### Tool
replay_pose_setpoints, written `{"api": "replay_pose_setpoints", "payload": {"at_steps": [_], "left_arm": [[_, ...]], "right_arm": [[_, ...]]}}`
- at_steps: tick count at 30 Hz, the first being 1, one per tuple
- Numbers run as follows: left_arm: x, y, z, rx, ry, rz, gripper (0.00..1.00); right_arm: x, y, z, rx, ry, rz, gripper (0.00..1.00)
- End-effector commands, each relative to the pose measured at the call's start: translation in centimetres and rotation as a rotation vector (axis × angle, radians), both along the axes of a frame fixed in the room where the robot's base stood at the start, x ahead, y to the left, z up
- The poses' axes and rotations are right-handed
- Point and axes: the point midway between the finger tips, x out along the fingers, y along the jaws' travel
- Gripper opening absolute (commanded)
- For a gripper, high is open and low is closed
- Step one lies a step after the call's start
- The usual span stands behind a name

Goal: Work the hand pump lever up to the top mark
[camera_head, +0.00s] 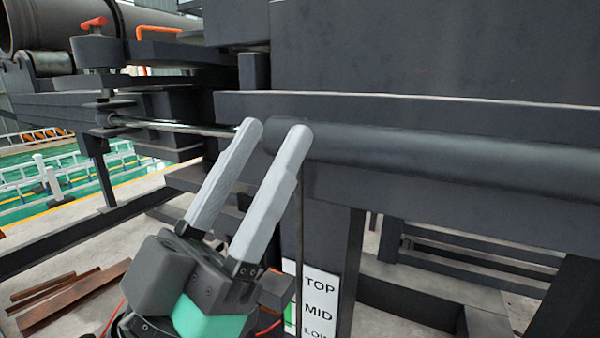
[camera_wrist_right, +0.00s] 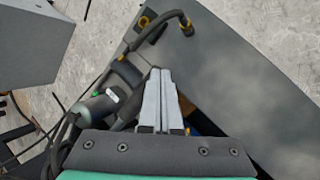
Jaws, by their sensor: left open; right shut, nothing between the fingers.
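My left gripper (camera_head: 274,128) reaches up from the bottom middle, its two grey fingers apart. The end of a dark horizontal cylinder shows behind and between the fingertips; contact cannot be told. A white mark plate (camera_head: 320,310) reading TOP, MID and a partly cut-off LOW stands below, right of the gripper. A thin dark upright rod (camera_head: 300,220) runs beside the plate, partly behind a finger; I cannot tell whether it is the pump lever. In the right wrist view, my right gripper (camera_wrist_right: 161,73) is shut and empty. A grey cylindrical body (camera_wrist_right: 100,108) lies left of its fingers.
A dark cylinder (camera_head: 450,165) runs along the beam, with a shiny rod (camera_head: 180,128) extending left. Rusty bars (camera_head: 70,295) lie on the floor at lower left. The right wrist view shows a dark panel (camera_wrist_right: 235,75) and a hose (camera_wrist_right: 155,25) with yellow fittings.

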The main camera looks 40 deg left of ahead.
Motion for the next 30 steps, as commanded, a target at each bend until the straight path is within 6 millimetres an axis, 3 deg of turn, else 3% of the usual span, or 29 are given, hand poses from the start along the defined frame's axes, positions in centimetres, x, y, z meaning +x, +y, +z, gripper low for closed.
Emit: {"api": "replay_pose_setpoints", "payload": {"at_steps": [30], "left_arm": [[0.0, 0.0, -2.0, 0.000, 0.000, 0.000, 0.53]], "right_arm": [[-0.1, 0.0, -2.1, 0.001, 0.001, 0.000, 0.00]]}}
